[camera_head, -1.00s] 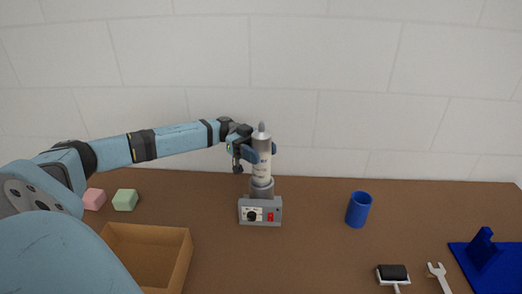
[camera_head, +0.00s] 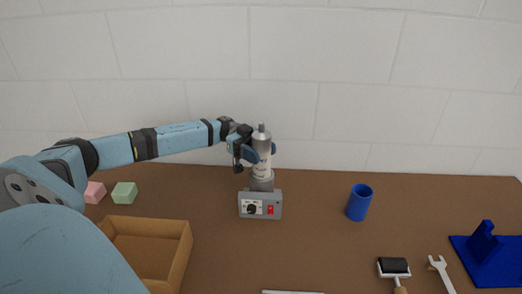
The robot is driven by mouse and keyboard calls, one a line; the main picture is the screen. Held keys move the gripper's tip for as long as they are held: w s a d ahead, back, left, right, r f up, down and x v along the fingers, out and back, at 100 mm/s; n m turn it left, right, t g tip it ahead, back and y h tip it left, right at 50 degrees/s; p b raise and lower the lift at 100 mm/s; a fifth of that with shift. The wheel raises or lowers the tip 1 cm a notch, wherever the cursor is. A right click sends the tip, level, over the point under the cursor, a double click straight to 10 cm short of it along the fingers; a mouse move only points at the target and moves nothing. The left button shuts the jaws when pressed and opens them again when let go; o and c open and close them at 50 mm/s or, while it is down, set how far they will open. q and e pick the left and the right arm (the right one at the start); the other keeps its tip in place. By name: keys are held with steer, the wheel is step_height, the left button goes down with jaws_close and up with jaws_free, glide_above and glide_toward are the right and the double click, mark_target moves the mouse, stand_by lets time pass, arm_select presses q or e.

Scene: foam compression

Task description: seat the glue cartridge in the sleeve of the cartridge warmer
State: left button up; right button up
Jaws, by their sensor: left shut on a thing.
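The glue cartridge (camera_head: 262,167) is a pale grey cylinder with printing and a narrow tip, standing upright above the cartridge warmer (camera_head: 260,204). The warmer is a grey box with a black knob and a red switch, and its short grey sleeve (camera_head: 262,184) rises from the top. The cartridge's lower end lines up with the sleeve and meets its mouth; I cannot tell how deep it sits inside. My right gripper is not in view.
A blue cup (camera_head: 359,202) stands to the right. A roller (camera_head: 394,267), a wrench (camera_head: 440,271) and a blue stand (camera_head: 485,243) lie front right. An open cardboard box (camera_head: 184,258), a pink block (camera_head: 95,192) and a green block (camera_head: 124,193) are left. Table between warmer and cup is clear.

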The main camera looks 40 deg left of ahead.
arm_select(q)
steer(key=shift+f+b, duration=0.9)
steer(key=shift+f, duration=1.3)
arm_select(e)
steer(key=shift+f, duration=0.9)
arm_select(q)
steer(key=o, duration=1.3)
steer(key=shift+r, duration=0.7)
step_height(320, 180, up, 19)
glide_above(261, 123)
steer(key=shift+w+a+f, duration=0.1)
steer(key=shift+f, duration=0.05)
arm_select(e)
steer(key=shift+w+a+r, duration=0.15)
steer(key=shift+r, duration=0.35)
